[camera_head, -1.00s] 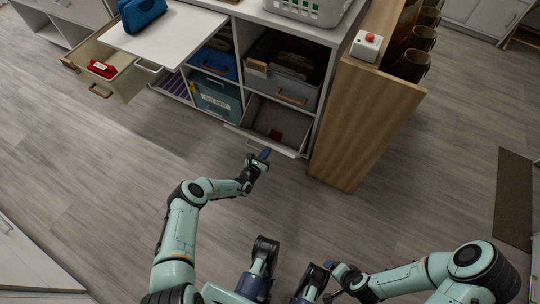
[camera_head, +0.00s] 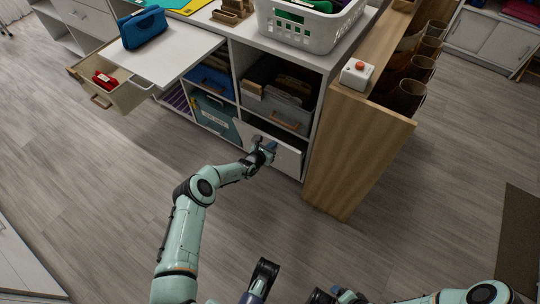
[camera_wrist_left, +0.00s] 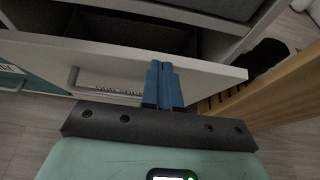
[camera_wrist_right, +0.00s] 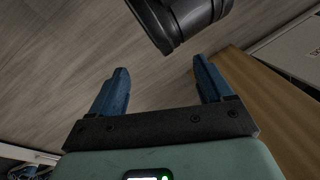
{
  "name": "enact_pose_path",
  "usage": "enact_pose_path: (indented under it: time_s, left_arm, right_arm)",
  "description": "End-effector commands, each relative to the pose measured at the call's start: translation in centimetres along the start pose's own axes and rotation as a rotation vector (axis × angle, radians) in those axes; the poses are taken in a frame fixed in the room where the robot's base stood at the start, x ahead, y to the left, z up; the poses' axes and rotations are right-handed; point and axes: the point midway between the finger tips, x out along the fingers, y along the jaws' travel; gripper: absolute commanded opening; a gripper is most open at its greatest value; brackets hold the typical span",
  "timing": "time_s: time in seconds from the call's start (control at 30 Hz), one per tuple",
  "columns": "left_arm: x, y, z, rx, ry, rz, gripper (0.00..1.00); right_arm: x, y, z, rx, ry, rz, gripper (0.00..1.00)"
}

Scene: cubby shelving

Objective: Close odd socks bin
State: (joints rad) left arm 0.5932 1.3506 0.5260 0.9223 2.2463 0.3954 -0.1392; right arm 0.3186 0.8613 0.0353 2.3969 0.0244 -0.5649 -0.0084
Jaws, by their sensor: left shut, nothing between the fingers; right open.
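The odd socks bin (camera_head: 288,160) is a white-fronted tilt-out bin in the bottom right cubby. Its front leans out slightly at the top, and a dark gap shows behind the top edge in the left wrist view. That view also shows the bin's front (camera_wrist_left: 212,78), with a grey handle and partly hidden lettering. My left gripper (camera_head: 265,148) is shut and empty, its fingertips at the front panel near the top edge; contact is hard to confirm. In the left wrist view its blue fingers (camera_wrist_left: 163,75) are together. My right gripper (camera_wrist_right: 160,75) is open and empty, over the floor.
A wooden side panel (camera_head: 350,160) stands right of the bin, with a red-button box (camera_head: 357,74) on it. A grey bin (camera_head: 280,110) sits in the cubby above, and a teal bin (camera_head: 215,115) to the left. A drawer (camera_head: 115,92) stands open at the left. Floor in front is clear.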

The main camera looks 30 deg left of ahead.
Motion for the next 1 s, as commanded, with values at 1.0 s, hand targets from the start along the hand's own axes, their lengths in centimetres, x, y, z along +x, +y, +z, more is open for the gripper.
enact_pose_path:
  time_s: [1.0]
  left_arm:
    - [2.5,0.1,2.0,0.001,-0.001,0.000,0.00]
  right_arm:
    - [2.7,1.5,-1.8,0.015,0.049,0.020,0.80]
